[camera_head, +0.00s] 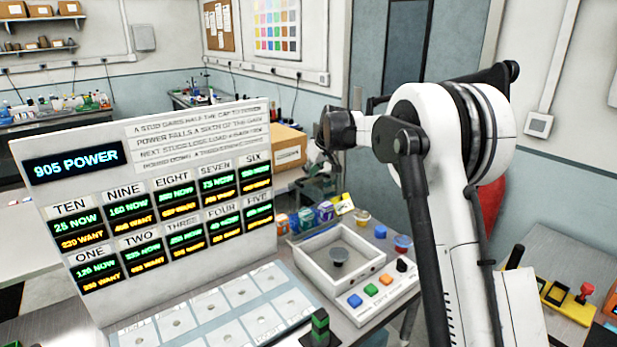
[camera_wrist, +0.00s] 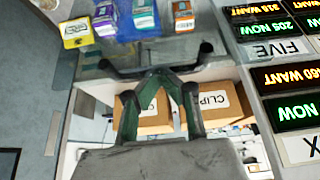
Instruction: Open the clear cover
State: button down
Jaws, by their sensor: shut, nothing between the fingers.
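A see-through bluish panel that looks like the clear cover (camera_wrist: 165,48) spans the upper part of the wrist view. A black bar handle (camera_wrist: 192,66) crosses in front of it. My gripper (camera_wrist: 160,72) is shut and empty, its fingertips meeting at the handle in that view; I cannot tell whether they touch it. In the head view my gripper (camera_head: 323,158) hangs over the area behind the white tray, beside the display board. The cover is hard to make out in the head view, where coloured containers (camera_head: 325,211) stand below my gripper.
The display board (camera_head: 112,160) stands close on the left. A white tray (camera_head: 308,266) with a dark knob and a panel of coloured buttons (camera_head: 371,290) are in front. Cardboard boxes (camera_head: 290,148) stand behind. A pale slotted panel (camera_head: 195,305) lies before the board.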

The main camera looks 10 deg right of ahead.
jog(key=shift+w, duration=0.1)
dwell(0.3)
jog(key=p+v, duration=0.2)
jog(key=v, duration=0.7)
jog(key=s+a+r+m+b, duration=0.15)
jog(key=s+b, duration=0.25)
jog(key=s, duration=1.2)
jog(key=s+f+m+b, duration=0.1)
jog(key=s+f+b, duration=0.2)
jog(key=s, duration=0.9)
jog(key=s+f+m+t+h+b, duration=0.1)
jog(key=s+f+b, duration=0.3)
jog(key=s+f, duration=0.6)
jog(key=s+a+f+m+h+b, duration=0.1)
jog(key=s+f+b, duration=0.2)
jog(key=s+f, duration=0.4)
jog(key=s, duration=0.6)
jog(key=shift+s+t, duration=0.35)
jog(key=shift+t, duration=0.05)
